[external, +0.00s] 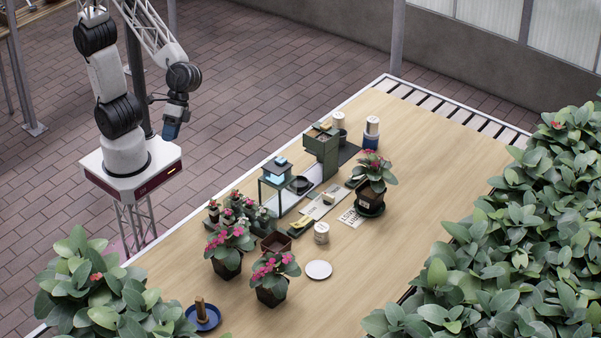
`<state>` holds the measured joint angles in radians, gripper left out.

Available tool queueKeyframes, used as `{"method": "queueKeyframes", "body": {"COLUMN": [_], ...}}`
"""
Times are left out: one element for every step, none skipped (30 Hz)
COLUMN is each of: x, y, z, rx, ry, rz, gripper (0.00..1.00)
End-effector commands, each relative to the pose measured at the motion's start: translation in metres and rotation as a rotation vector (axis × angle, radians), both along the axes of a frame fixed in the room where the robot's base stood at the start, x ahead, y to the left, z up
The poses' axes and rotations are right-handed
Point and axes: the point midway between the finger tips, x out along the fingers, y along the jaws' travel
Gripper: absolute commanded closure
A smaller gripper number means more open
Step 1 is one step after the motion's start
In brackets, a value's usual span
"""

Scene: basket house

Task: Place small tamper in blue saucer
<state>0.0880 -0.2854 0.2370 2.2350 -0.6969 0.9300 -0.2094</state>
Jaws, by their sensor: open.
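A blue saucer (213,321) lies at the near left end of the wooden table. A small brown upright piece (201,308) stands at the saucer and appears to be inside its rim; it is too small to tell whether it is the tamper. No other thing can be picked out clearly as the small tamper. My gripper (170,132) hangs at the upper left, near my base, high and well apart from the saucer. It is open, and nothing shows in it. Its fingers are too small to see in detail.
Potted pink-flowered plants (229,246) stand between the saucer and the table's middle. A green grinder-like box (322,148), a small dark stand (275,180), a white cup (321,232) and a white plate (318,269) are beyond. The table's right side is bare, bordered by leafy bushes (520,230).

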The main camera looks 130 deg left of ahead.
Motion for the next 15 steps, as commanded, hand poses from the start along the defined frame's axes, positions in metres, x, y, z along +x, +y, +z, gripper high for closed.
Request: {"method": "queueKeyframes", "body": {"x": [-0.013, -0.021, -0.031, -0.039, -0.046, -0.056, -0.063, -0.071, -0.081, -0.088, -0.095, -0.105, -0.112, -0.119, -0.128], "y": [0.008, 0.013, 0.02, 0.024, 0.029, 0.036, 0.041, 0.046, 0.052, 0.057, 0.062, 0.069, 0.073, 0.078, 0.085], "z": [0.005, 0.007, 0.009, 0.01, 0.012, 0.014, 0.015, 0.016, 0.017, 0.019, 0.019, 0.02, 0.021, 0.021, 0.022], "rx": [0.031, 0.053, 0.081, 0.102, 0.122, 0.152, 0.174, 0.196, 0.225, 0.249, 0.271, 0.301, 0.324, 0.347, 0.378], "ry": [-0.025, -0.038, -0.056, -0.068, -0.082, -0.099, -0.11, -0.123, -0.138, -0.151, -0.162, -0.176, -0.187, -0.197, -0.211], "rz": [-0.026, -0.045, -0.071, -0.089, -0.107, -0.133, -0.151, -0.168, -0.192, -0.21, -0.228, -0.252, -0.27, -0.287, -0.31], "gripper": [0.52, 0.52, 0.52, 0.52, 0.52, 0.52, 0.52, 0.52, 0.52, 0.52, 0.52, 0.52, 0.52, 0.52, 0.52]}}
